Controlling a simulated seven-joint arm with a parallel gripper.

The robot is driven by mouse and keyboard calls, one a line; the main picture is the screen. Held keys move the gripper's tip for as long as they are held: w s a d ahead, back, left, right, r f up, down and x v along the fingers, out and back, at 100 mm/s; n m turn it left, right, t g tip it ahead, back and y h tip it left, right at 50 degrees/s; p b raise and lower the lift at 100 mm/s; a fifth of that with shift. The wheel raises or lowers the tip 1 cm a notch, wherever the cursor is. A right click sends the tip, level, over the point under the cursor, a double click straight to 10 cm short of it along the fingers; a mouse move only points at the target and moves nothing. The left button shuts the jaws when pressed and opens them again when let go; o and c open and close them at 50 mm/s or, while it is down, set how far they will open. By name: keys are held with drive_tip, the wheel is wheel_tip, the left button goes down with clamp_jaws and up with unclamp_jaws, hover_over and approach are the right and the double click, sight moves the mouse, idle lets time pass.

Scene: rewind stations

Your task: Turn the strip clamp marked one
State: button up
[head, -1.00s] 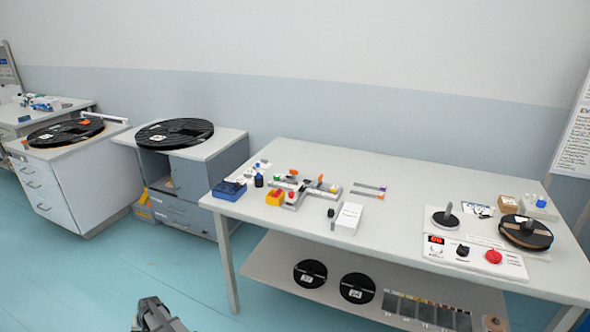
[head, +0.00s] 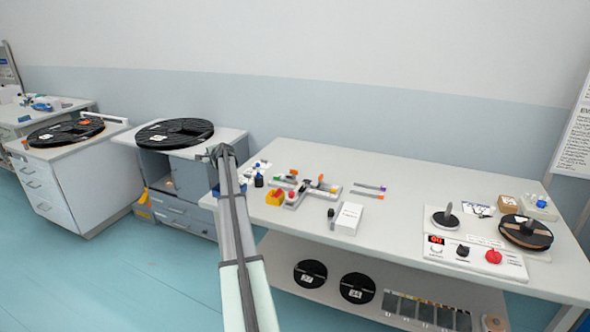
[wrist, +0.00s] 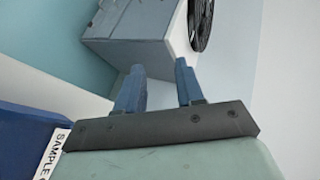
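The grey splicing fixture (head: 304,196) lies on the left half of the table, with small orange, red and green parts on it. The strip clamps seem to be among these parts, but they are too small to tell apart, and no mark "one" can be read. My gripper (head: 211,154) is above the left end of the table, to the left of the fixture and apart from it. In the wrist view my gripper (wrist: 158,88) has its two blue fingers apart with nothing between them. The fixture is not visible in the wrist view.
A blue box (wrist: 22,140) labelled "SAMPLE" lies close beside my gripper. A yellow-red block (head: 275,198), dark bottle (head: 259,181) and white box (head: 348,218) stand near the fixture. A winder panel (head: 475,258) is at right. The table middle is fairly clear.

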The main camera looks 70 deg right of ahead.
drive_tip(key=s+d+r+m+g, duration=0.1)
drive_tip(key=s+d+r+m, duration=0.3)
drive_tip(key=s+d, duration=0.45)
drive_tip(key=m+g+y, duration=0.5)
drive_tip(key=m+y, duration=0.1)
drive_tip(key=m, duration=0.2)
approach(292, 174)
drive_tip(key=x, duration=0.6)
drive_tip(key=shift+w+d+f, duration=0.15)
drive_tip(key=shift+d, duration=0.1)
clamp_jaws()
